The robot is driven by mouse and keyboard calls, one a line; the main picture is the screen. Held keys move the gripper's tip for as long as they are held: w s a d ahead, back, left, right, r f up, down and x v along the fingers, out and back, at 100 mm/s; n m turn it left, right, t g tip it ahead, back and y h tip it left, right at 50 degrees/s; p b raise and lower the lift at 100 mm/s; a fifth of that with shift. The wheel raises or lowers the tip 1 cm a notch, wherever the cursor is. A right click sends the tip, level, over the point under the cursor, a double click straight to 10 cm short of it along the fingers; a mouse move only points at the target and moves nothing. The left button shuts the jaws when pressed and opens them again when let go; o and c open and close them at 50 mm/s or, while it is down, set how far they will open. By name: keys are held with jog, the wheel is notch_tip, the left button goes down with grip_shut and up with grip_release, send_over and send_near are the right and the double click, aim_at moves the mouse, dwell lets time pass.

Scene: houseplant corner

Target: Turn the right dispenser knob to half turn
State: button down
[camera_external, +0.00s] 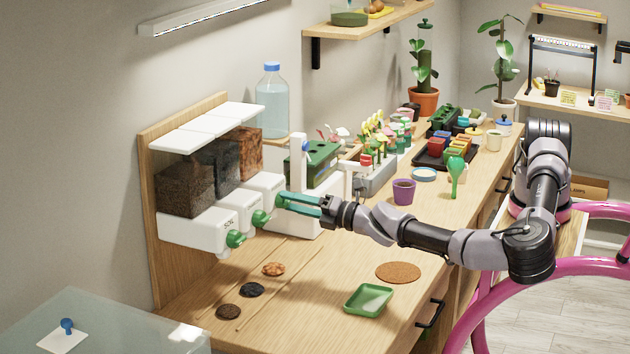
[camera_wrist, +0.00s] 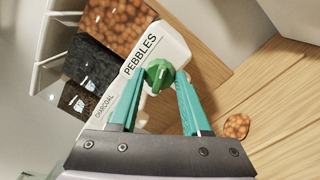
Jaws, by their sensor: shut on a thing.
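The dispenser (camera_external: 212,228) stands on the wooden bench at the left, with three white units holding dark soil, charcoal and orange-brown pebbles. The right unit, labelled PEBBLES in the wrist view (camera_wrist: 160,42), has a green knob (camera_wrist: 158,75). My gripper (camera_external: 281,200), with teal fingers, is shut on this knob; in the wrist view (camera_wrist: 160,80) a fingertip lies on each side of it. The middle knob (camera_external: 260,217) and left knob (camera_external: 235,239) are free. I cannot read the right knob's exact angle.
Small piles of pebbles (camera_external: 273,268), charcoal (camera_external: 252,290) and soil (camera_external: 228,312) lie below the dispenser. A green tray (camera_external: 368,300) and a round brown mat (camera_external: 398,272) lie in front. A green-topped box (camera_external: 318,160) stands close behind my gripper.

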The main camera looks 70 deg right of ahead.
jog(key=m, duration=0.6)
jog(key=m+h, duration=0.1)
jog(key=m, duration=0.4)
jog(key=shift+a+f+m, duration=0.15)
jog(key=shift+m, duration=0.25)
jog(key=m, duration=0.5)
jog(key=shift+m+h, duration=0.4)
jog(key=m, duration=0.5)
jog(key=shift+a+m+g, duration=0.1)
jog(key=shift+m+g, duration=0.2)
jog(key=shift+g, duration=0.1)
jog(key=shift+c, duration=1.8)
grip_release()
jog(key=shift+s, duration=0.1)
